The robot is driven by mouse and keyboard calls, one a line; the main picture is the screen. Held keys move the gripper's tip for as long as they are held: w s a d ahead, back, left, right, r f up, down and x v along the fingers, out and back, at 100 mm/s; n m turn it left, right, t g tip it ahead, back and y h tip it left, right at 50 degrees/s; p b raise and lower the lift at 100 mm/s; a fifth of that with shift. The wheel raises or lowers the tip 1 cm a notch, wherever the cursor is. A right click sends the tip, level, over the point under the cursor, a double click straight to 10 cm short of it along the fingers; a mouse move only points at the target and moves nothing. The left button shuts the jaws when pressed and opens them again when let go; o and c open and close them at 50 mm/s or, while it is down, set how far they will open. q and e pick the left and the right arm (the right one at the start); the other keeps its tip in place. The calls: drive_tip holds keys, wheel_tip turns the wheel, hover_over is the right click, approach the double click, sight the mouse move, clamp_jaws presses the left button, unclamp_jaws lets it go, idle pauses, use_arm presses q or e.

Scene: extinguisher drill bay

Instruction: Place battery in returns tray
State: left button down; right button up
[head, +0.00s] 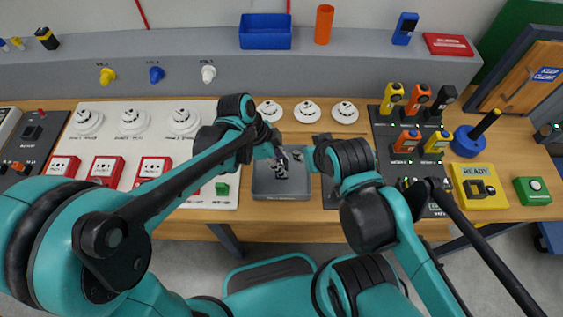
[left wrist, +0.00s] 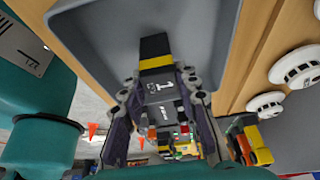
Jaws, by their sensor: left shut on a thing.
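The grey returns tray (head: 262,190) is on the front edge of the bench, in the middle of the head view. It fills the top of the left wrist view (left wrist: 105,45). My left gripper (head: 281,164) is over the tray, shut on a dark battery. In the left wrist view the battery (left wrist: 160,90) sits between the fingers, with a yellow band and black end toward the tray floor and a "1" on its side. I cannot tell whether it touches the floor. My right arm reaches in beside the tray; its fingers cannot be made out.
White smoke detectors (head: 308,111) stand just behind the tray. A white panel with red call points (head: 154,170) lies left; a dark mat with orange and yellow devices (head: 406,140) lies right. A blue bin (head: 265,33) is on the rear ledge. My right arm crowds the tray's right side.

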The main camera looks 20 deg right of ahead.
use_arm(q)
drive_tip(key=c, duration=1.1)
unclamp_jaws()
drive_tip(key=shift+c, duration=0.2)
drive_tip(key=shift+r+p, duration=0.25)
drive_tip(key=shift+p, duration=0.05)
drive_tip(key=p+v, duration=0.4)
drive_tip(key=v, duration=0.8)
drive_tip(key=s+a+n+t+y, duration=0.2)
drive_tip(key=a+n+t, duration=0.2)
drive_tip(key=a+n, duration=0.6)
drive_tip(key=s+a+r+n+t+y, duration=0.1)
drive_tip(key=s+a+n+t+y, duration=0.1)
drive_tip(key=a+n, duration=0.9)
drive_tip(key=s+a+t, duration=0.1)
drive_tip(key=a+t, duration=0.1)
drive_tip(key=a, duration=0.2)
drive_tip(key=shift+r, duration=0.3)
drive_tip(key=shift+w+d+f, duration=0.1)
